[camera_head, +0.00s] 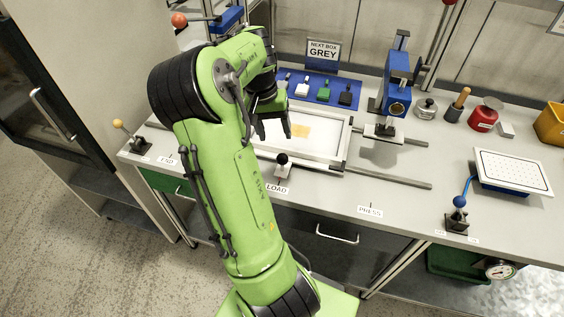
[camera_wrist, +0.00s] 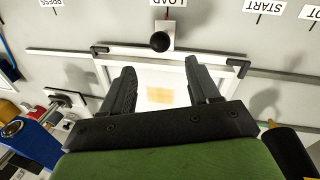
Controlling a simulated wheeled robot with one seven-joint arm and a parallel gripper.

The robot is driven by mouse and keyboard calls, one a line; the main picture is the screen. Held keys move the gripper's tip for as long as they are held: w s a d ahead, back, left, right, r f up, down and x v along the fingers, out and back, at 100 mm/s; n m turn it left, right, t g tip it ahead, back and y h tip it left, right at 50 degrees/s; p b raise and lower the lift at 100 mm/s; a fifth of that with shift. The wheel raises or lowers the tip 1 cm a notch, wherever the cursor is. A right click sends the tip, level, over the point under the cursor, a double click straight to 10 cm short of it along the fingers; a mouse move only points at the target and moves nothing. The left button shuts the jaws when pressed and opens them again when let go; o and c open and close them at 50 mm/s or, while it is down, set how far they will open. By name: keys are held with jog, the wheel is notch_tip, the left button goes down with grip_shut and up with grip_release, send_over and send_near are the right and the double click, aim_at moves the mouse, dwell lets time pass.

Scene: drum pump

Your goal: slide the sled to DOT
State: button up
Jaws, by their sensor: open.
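The sled (camera_head: 346,146) is a white frame with a pale bed on rails, with a tan patch on the bed. A black ball knob (camera_head: 282,159) stands at its front edge by the LOAD label (camera_head: 277,188). In the wrist view the knob (camera_wrist: 160,41) is just beyond the fingertips, near the sled's front rim (camera_wrist: 215,59). My gripper (camera_head: 274,133) is open and empty, pointing down over the bed behind the knob. It also shows in the wrist view (camera_wrist: 161,75). A label cut off at the right edge (camera_wrist: 311,12) seems to read DOT, upside down.
A blue press (camera_head: 397,78) stands behind the rails at the right. A PRESS label (camera_head: 370,211) lies right of LOAD. An orange knob on a lever (camera_head: 118,124) is at the left front, a blue one (camera_head: 459,201) at the right. The front strip beside LOAD looks clear.

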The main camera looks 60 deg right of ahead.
aim_at(281, 156)
jog(key=f+b, duration=0.1)
jog(key=f, duration=0.2)
jog(key=s+f, duration=0.1)
jog(key=f, duration=0.3)
jog(key=s+f+b, duration=0.1)
jog(key=f, duration=0.3)
jog(key=shift+s+d+f+b, duration=0.1)
jog(key=shift+d+b, duration=0.1)
jog(key=shift+b, duration=0.1)
jog(key=shift+c, duration=0.4)
grip_shut()
